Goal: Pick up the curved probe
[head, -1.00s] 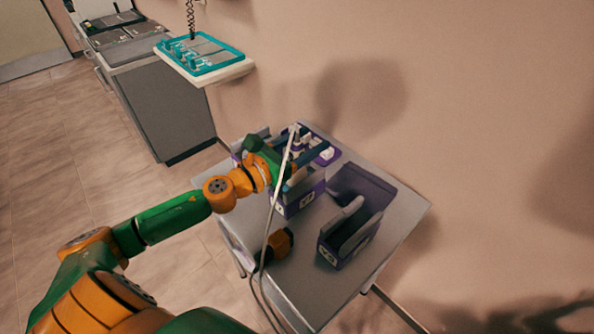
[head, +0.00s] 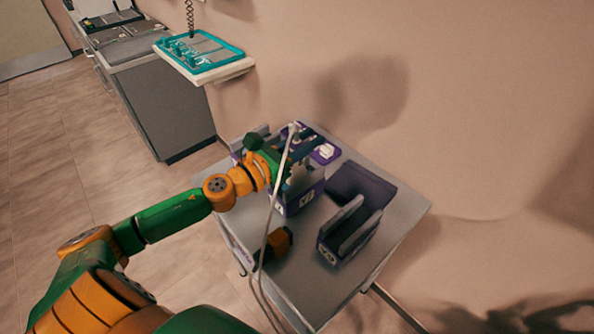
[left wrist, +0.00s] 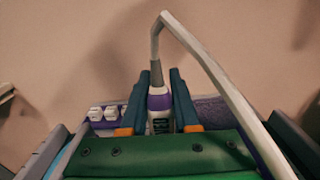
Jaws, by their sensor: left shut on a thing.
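The curved probe, a white body with a purple band, a dark label and a grey neck, stands upright in the left wrist view (left wrist: 160,108). A thick pale cable (left wrist: 212,68) bends over from its top. My left gripper (left wrist: 166,100) is shut on the probe, with one dark blue finger on each side of it. In the head view my left gripper (head: 302,160) is over the far purple holder (head: 308,197) on the cart. The probe's lower end is hidden in the left wrist view. My right gripper is not in view.
A second purple holder (head: 333,256) with grey side pads stands nearer on the grey cart (head: 300,280). An orange and black object (head: 277,243) lies beside the cable. White pieces (head: 325,151) are at the cart's far end. A teal tray (head: 205,52) is on a wall shelf.

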